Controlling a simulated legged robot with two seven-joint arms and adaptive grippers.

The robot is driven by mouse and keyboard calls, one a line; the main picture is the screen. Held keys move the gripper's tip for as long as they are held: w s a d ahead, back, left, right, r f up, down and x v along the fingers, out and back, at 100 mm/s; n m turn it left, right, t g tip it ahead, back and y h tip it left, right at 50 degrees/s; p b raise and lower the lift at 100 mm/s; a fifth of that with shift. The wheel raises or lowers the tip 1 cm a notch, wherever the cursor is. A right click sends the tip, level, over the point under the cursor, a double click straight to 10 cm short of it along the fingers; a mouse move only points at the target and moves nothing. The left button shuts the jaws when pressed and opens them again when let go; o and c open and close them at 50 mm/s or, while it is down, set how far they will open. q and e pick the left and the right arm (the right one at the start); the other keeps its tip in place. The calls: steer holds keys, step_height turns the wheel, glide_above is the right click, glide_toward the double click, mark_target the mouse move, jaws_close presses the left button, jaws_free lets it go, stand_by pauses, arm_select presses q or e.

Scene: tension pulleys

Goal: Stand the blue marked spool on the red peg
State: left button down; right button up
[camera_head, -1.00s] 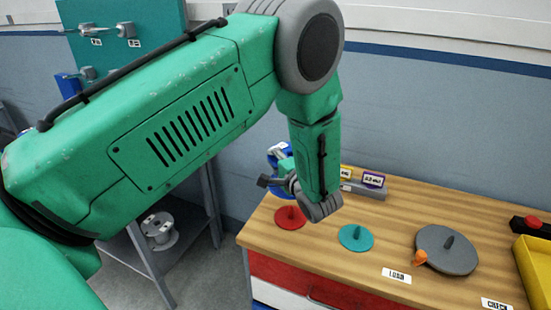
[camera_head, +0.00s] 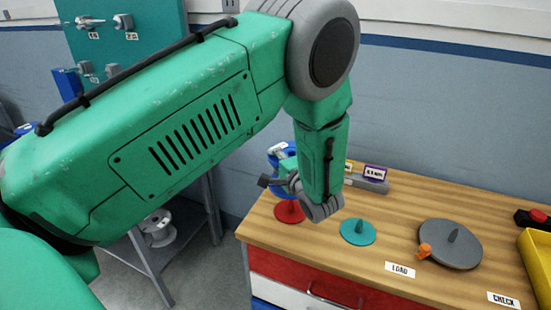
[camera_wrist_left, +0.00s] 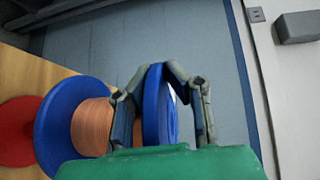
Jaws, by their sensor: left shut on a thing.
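The blue spool (camera_head: 280,191) shows partly behind my left wrist in the head view. In the left wrist view it has blue flanges (camera_wrist_left: 60,120) and a copper-coloured winding (camera_wrist_left: 92,127). My left gripper (camera_wrist_left: 160,95) is shut on the upper flange, one finger on each side. The red peg's round base (camera_head: 289,212) lies at the table's left end, with the spool over it. The base also shows in the left wrist view (camera_wrist_left: 14,132), beyond the lower flange. The peg's pin is hidden, and I cannot tell if the spool touches the base. My right gripper is out of view.
A teal disc with a peg (camera_head: 358,232) and a grey disc with a peg (camera_head: 449,245) stand to the right on the wooden table. A grey block with labels (camera_head: 368,185) is behind. A yellow bin (camera_head: 535,265) is at the far right. Another spool (camera_head: 158,228) sits on a lower shelf.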

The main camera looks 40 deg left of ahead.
mark_target(275, 186)
arm_select(q)
steer(key=shift+d+r, duration=0.15)
steer(key=shift+d, duration=0.15)
stand_by(0.5)
steer(key=shift+f+b, duration=0.2)
steer(key=shift+b, duration=0.2)
steer(key=shift+a+f+b, duration=0.1)
steer(key=shift+f+b, duration=1.25)
steer(key=shift+b, duration=0.1)
steer(key=shift+f+b, duration=0.2)
steer(key=shift+b, duration=0.15)
steer(key=shift+f+b, duration=1.3)
steer(key=shift+b, duration=0.1)
stand_by(0.5)
steer(key=shift+f+b, duration=0.1)
steer(key=shift+b, duration=0.2)
